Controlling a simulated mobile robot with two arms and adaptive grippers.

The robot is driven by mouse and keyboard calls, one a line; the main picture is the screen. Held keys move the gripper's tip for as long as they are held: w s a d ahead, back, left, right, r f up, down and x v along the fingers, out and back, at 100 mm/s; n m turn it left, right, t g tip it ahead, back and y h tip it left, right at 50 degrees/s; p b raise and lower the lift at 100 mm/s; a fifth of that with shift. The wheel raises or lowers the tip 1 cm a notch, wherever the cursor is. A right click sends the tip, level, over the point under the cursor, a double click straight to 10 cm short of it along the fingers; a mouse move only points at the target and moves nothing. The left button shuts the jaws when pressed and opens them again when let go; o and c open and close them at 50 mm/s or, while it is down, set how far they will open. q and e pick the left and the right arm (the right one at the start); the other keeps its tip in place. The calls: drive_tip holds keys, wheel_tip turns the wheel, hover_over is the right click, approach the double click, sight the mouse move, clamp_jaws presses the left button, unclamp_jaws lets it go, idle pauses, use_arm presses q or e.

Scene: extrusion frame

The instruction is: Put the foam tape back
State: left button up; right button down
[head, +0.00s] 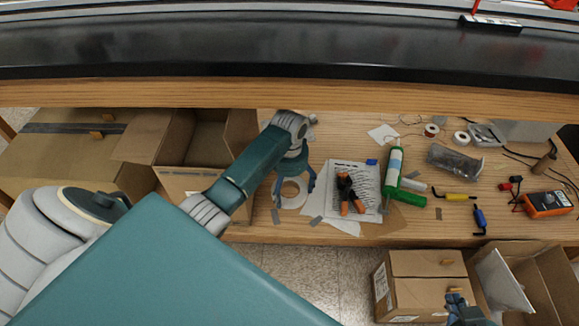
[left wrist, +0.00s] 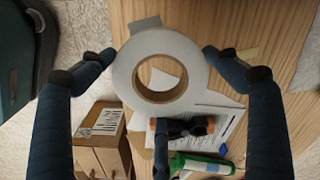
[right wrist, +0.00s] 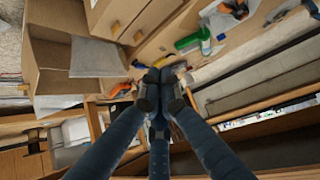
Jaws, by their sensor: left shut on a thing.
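The foam tape is a wide white roll (head: 291,204) with a round hole, near the front edge of the wooden table in the head view. My left gripper (head: 294,188) is around the roll and shut on it. In the left wrist view the roll (left wrist: 124,76) sits between the fingertips of my left gripper (left wrist: 162,62), its flat face toward the camera. I cannot tell whether it touches the table. My right gripper (head: 463,308) is at the bottom right, away from the table. In the right wrist view its fingertips (right wrist: 159,78) are together, with nothing seen between them.
Right of the roll lie papers (head: 340,172) with orange-handled pliers (head: 347,192), a green-and-white bottle (head: 393,172), screwdrivers and an orange multimeter (head: 547,204). Two smaller rolls lie further back. An open cardboard box (head: 190,186) stands left; more boxes (head: 425,285) stand in front.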

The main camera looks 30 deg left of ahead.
sight(290, 198)
use_arm(q)
wheel_tip(290, 198, down, 6)
drive_tip(key=shift+r+b, duration=0.15)
drive_tip(key=shift+b, duration=1)
drive_tip(key=shift+f, duration=0.2)
wheel_tip(290, 198, down, 4)
drive_tip(key=shift+r+b, duration=0.15)
drive_tip(key=shift+b, duration=0.8)
use_arm(e)
drive_tip(key=w+a+r+t+y, duration=0.1)
drive_tip(key=w+r+t, duration=0.1)
drive_tip(key=r+t, duration=0.2)
drive_tip(key=w+a+r+t+y, duration=0.1)
drive_tip(key=w+a+r+t, duration=0.1)
drive_tip(key=r, duration=0.9)
drive_tip(key=w+a+r+t+y, duration=0.1)
drive_tip(key=w+r+t, duration=0.2)
drive_tip(key=r+t, duration=0.3)
drive_tip(key=shift+w+a+r+n+y, duration=0.3)
drive_tip(key=shift+a+r, duration=0.1)
drive_tip(key=shift+r, duration=0.5)
use_arm(q)
drive_tip(key=shift+f, duration=0.25)
drive_tip(key=o, duration=1)
use_arm(e)
drive_tip(key=shift+s+r, duration=0.1)
drive_tip(key=shift+r, duration=0.05)
